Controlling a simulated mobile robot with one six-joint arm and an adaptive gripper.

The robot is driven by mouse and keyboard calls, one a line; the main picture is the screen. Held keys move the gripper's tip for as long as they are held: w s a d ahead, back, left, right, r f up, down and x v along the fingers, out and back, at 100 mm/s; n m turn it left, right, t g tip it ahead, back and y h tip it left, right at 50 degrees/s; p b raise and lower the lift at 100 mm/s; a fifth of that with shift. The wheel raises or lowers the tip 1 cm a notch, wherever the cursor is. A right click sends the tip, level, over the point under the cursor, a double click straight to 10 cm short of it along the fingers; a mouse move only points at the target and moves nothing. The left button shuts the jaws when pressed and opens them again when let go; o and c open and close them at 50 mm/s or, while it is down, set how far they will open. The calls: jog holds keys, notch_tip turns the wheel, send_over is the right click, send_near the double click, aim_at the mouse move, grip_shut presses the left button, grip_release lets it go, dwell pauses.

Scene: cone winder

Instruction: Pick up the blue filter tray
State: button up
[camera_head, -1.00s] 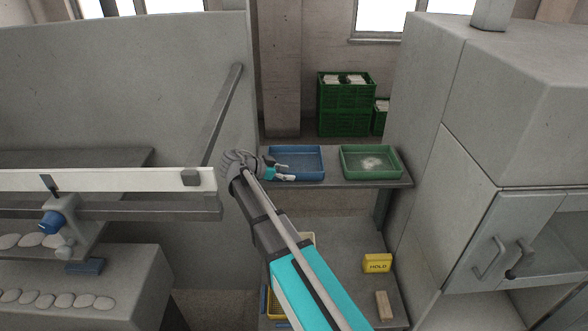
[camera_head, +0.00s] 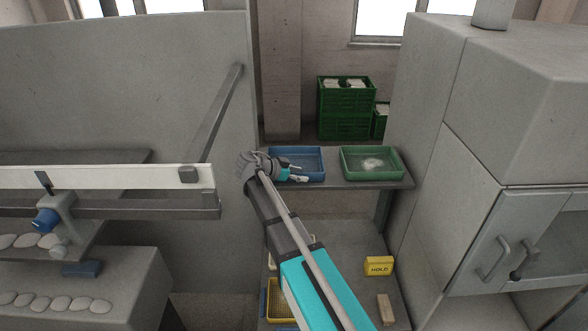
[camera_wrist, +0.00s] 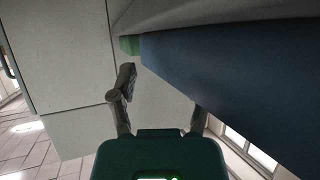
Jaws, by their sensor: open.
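The blue filter tray (camera_head: 312,163) sits on the upper shelf, left of a green tray (camera_head: 371,163). It looks empty in the part I can see. My gripper (camera_head: 300,177) is open at the tray's front left, and my wrist hides that corner. In the wrist view, the blue tray's wall (camera_wrist: 235,85) fills the upper right, very close. The open fingers (camera_wrist: 160,92) show below it, the left one clear of the tray and the right one partly hidden behind the blue wall. I cannot tell whether a finger touches it.
The grey shelf (camera_head: 360,184) holds both trays. Below are a yellow HOLD sign (camera_head: 379,266), a wooden block (camera_head: 386,308) and a yellow basket (camera_head: 279,303). A grey machine panel stands left, a grey cabinet (camera_head: 490,170) right. Green crates (camera_head: 345,108) stand behind.

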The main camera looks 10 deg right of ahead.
jog(key=shift+w+d+f, duration=0.1)
jog(key=shift+d+f, duration=0.1)
jog(key=shift+d, duration=0.2)
grip_shut()
dwell(0.4)
